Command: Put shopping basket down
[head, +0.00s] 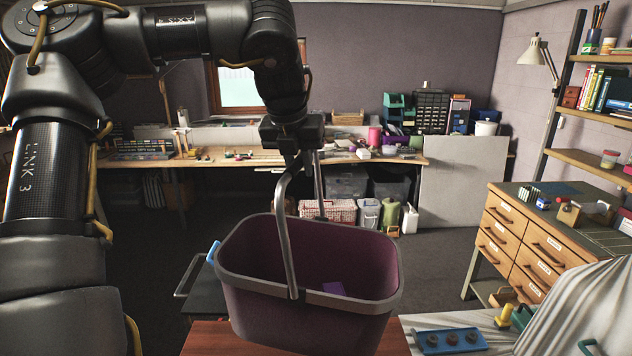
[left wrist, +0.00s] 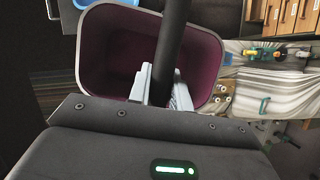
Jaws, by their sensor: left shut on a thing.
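The shopping basket (head: 290,313) is dark purple with a grey rim and a raised grey handle. It sits low in the middle of the head view, slightly tilted, over a reddish-brown surface (head: 215,340). I cannot tell whether its base touches that surface. My left gripper (head: 302,155) is above the basket and shut on the top of its handle. The left wrist view shows the gripper fingers (left wrist: 165,85) on either side of the dark handle, with the open basket (left wrist: 98,50) below. My right gripper is out of view.
A blue holed block (head: 450,341) lies on a pale surface at the lower right, beside draped striped cloth (head: 575,315). A wooden drawer cabinet (head: 520,245) stands at the right. A cluttered workbench (head: 240,158) runs along the back wall. Dark floor (head: 430,262) lies clear between.

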